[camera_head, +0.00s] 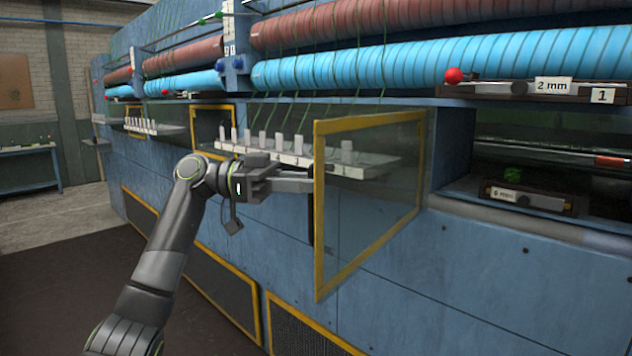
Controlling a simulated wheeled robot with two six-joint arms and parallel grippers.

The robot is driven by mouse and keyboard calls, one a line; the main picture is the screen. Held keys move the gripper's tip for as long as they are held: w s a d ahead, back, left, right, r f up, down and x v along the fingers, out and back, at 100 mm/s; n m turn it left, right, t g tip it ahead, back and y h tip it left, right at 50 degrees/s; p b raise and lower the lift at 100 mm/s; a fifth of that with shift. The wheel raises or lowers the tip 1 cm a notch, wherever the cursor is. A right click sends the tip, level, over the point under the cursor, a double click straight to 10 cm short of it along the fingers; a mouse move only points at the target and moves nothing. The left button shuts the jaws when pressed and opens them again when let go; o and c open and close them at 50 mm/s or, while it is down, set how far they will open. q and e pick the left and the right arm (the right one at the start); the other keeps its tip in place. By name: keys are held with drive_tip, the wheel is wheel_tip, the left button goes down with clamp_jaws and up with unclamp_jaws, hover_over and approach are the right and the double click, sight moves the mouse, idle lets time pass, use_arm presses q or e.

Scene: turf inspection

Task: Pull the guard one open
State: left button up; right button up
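Guard one, a clear panel in a yellow frame (319,215), stands swung out from the blue machine at an angle. Its right edge is at the machine and its left edge juts out toward me. The label "1" (602,96) is on the ledge at upper right. My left gripper (308,181) reaches in from the left, with its fingers at the guard's free edge, about mid-height. The frame hides the fingertips, so I cannot tell whether they are closed on it. A dark strip shows along that edge. My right gripper is not in view.
Behind the guard, a row of white blocks stands on a pale shelf (330,166). Blue rollers (450,67) run above. A red knob (453,76) and a "2 mm" label (553,86) are at upper right. Dark floor (70,285) is clear at lower left.

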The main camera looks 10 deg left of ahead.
use_arm(q)
drive_tip(key=a+b, duration=0.2)
drive_tip(key=a, duration=1.4)
drive_tip(key=shift+s+r+b, duration=0.15)
drive_tip(key=shift+s+b, duration=0.2)
drive_tip(key=shift+b, duration=0.05)
drive_tip(key=shift+d, duration=0.1)
